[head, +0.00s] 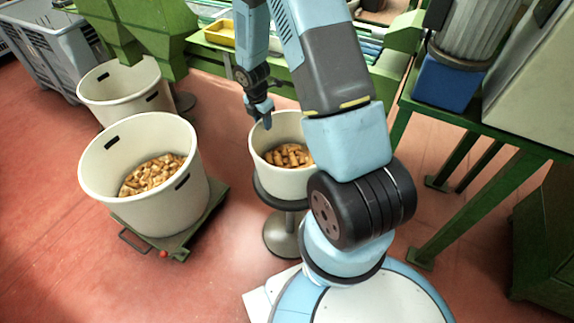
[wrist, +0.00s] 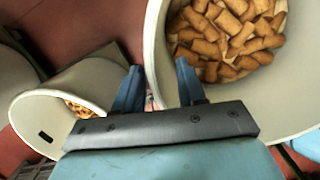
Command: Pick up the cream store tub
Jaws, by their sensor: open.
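A cream tub (head: 283,178) with cork stoppers in it stands upright on a small round stool in the middle of the head view. It fills the right of the wrist view (wrist: 222,105). My gripper (head: 264,118) is open and empty, pointing down at the tub's back left rim. In the wrist view, the rim passes between my two fingers (wrist: 158,68), one over the inside and one over the outside. I cannot tell how far down the fingers reach. My arm hides the tub's right side in the head view.
A larger cream tub (head: 190,200) with corks stands on a green trolley (head: 208,217) at left, another cream tub (head: 128,88) behind it. A grey crate (head: 62,50) is at the far left. A green-framed table (head: 490,122) stands at right. The front left floor is clear.

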